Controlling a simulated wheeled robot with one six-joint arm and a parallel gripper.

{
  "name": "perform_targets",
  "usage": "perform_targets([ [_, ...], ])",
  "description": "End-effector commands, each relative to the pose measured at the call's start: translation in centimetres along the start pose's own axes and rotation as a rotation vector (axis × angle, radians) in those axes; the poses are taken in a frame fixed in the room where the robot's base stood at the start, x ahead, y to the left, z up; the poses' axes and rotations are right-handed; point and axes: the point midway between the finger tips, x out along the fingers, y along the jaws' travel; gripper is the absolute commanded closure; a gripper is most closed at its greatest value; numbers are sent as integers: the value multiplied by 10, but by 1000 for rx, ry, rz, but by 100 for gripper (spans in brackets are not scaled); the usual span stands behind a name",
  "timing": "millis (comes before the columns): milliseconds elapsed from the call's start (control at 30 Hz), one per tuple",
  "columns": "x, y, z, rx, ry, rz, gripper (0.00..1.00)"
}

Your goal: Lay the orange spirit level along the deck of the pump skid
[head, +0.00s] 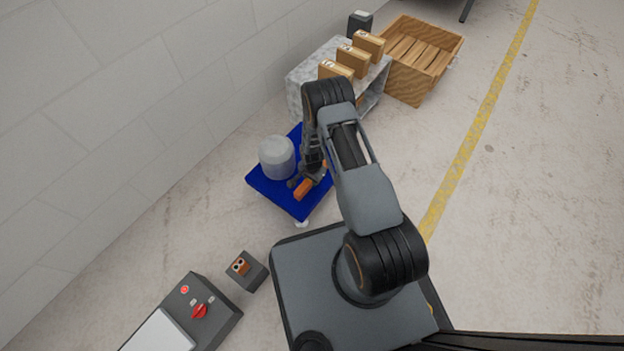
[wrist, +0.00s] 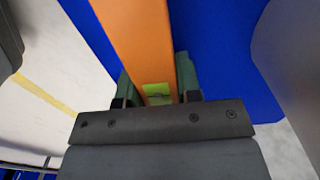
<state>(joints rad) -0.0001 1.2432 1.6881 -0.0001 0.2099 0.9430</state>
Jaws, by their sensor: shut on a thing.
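The orange spirit level (head: 304,188) is at the blue deck of the pump skid (head: 269,193), on the right side of the grey pump housing (head: 277,157). My gripper (head: 307,178) is shut on the level. In the wrist view, the level (wrist: 142,40) runs away between the two green-grey fingers of my gripper (wrist: 159,85), with its yellow-green vial near them. Blue deck (wrist: 215,50) shows on both sides of the level. I cannot tell whether the level touches the deck. My arm hides part of the skid's right side.
A grey shelf (head: 303,77) with several cardboard boxes (head: 352,61) stands behind the skid, beside a wooden crate (head: 408,85). A control box (head: 190,308) and a small dark box (head: 250,285) are at the lower left. Floor right of the yellow line (head: 470,140) is clear.

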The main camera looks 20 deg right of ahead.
Motion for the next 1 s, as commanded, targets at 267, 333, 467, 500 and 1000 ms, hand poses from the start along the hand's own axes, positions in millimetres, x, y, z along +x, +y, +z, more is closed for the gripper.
perform_targets([
  [267, 4, 0, 0, 0, 0, 0, 67],
  [333, 3, 0, 0, 0, 0, 0, 61],
  [467, 3, 0, 0, 0, 0, 0, 48],
  [500, 3, 0, 0, 0, 0, 0, 44],
  [1000, -29, -1, 0, 0, 1, -1, 43],
])
